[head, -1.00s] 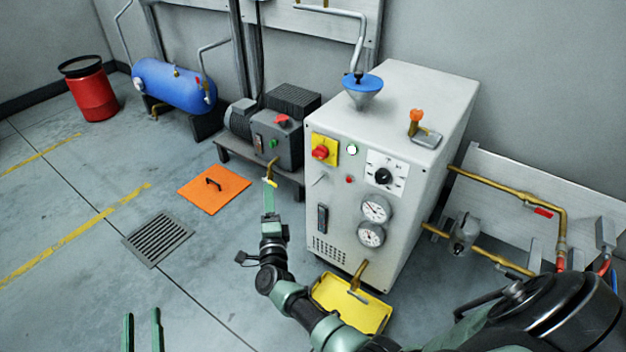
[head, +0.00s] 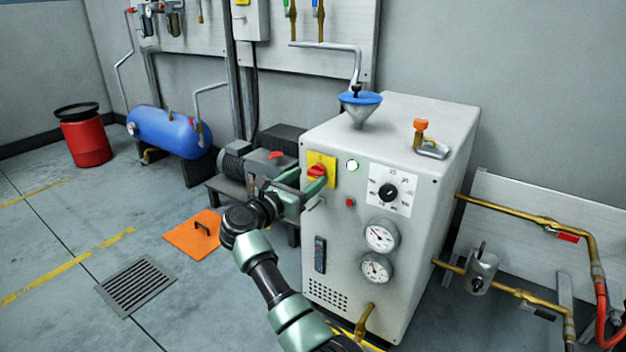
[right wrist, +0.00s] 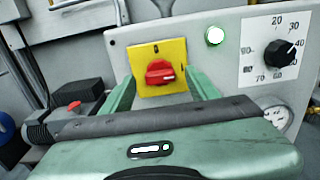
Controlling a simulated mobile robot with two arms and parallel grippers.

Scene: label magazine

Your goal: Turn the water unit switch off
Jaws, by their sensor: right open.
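The water unit is a white cabinet (head: 341,225) in the middle of the head view. Its switch is a red rotary knob (head: 317,171) on a yellow plate (head: 329,162) at the upper left of the front panel. In the right wrist view the red knob (right wrist: 159,72) lies across its yellow plate (right wrist: 172,54), close to horizontal. My right gripper (head: 305,184) is open at the panel, with its fingers to either side of the knob; it also shows in the right wrist view (right wrist: 161,88). Whether the fingers touch the knob I cannot tell. My left gripper is out of view.
A lit green lamp (head: 352,165), a black dial (head: 388,193) and two gauges (head: 381,236) sit right of the switch. A blue-rimmed funnel (head: 360,103) stands on top. A pump (head: 247,163) is left of the cabinet; an orange hatch (head: 192,236) lies on the floor.

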